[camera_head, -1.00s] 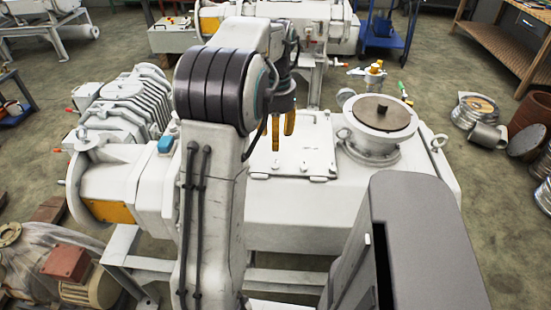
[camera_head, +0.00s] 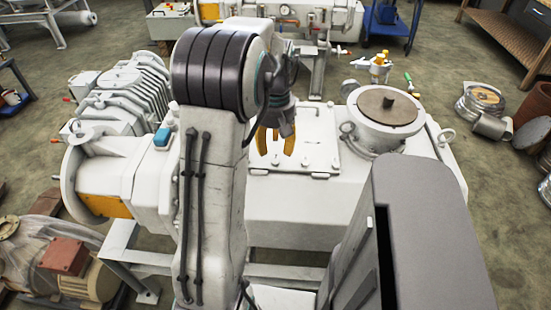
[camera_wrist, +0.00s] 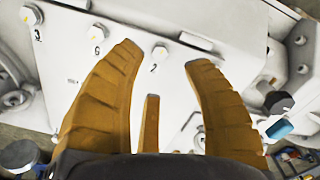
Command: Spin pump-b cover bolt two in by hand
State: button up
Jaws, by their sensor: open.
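The white pump cover plate (camera_head: 315,150) lies on top of the white pump body, and fills much of the wrist view (camera_wrist: 55,70). Bolt two (camera_wrist: 160,52), a small pale bolt head beside the printed 2, shows between my fingertips. How far it stands out of the plate I cannot tell. My gripper (camera_head: 274,150) is over the left part of the cover, its orange fingers pointing down. In the wrist view my gripper (camera_wrist: 162,57) is open, the fingers apart on either side of bolt two. Whether they touch the plate is unclear. In the head view my arm and fingers hide part of the cover.
A round flanged port (camera_head: 388,108) rises right of the cover. A blue box (camera_head: 162,137) is on the left pump section. A dark bolt head (camera_wrist: 278,102) is at right in the wrist view.

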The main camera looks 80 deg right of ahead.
aim_at(275, 162)
jog(key=shift+f, duration=2.65)
grip_shut()
